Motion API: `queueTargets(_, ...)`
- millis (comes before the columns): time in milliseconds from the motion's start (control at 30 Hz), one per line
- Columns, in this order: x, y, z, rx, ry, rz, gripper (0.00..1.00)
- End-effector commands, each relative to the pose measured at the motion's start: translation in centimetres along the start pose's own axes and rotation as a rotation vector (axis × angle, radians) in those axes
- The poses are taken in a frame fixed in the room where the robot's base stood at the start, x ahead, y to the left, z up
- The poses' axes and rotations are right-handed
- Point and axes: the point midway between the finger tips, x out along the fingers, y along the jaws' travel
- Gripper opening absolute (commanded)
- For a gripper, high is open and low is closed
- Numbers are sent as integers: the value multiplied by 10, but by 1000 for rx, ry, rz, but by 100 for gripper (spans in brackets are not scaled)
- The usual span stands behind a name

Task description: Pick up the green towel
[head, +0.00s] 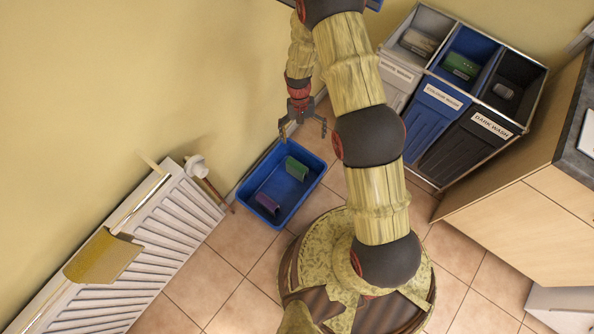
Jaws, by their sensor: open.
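A small folded green towel (297,168) lies in a blue tub (310,187) on the tiled floor, toward the tub's upper end. Another green folded cloth (461,67) lies in the blue "Colour wash" bin (438,107) at the upper right. My gripper (303,133) hangs down by the tub's upper end, fingers spread and empty. In the picture it is just above the green towel in the tub. Its height over the tub is hard to tell.
A purple folded cloth (267,203) lies in the same tub. A white radiator (165,243) with a yellow towel (103,257) stands at the left wall. White and dark wash (462,149) bins flank the blue one. A wooden counter (535,205) is at the right.

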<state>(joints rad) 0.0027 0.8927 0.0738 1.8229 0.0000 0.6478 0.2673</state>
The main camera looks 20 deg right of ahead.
Motion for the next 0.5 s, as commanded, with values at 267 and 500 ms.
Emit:
queueTargets(267, 148, -12, -45, 130, -15, 5, 100)
queueTargets(500, 271, -24, -88, 303, 44, -20, 100)
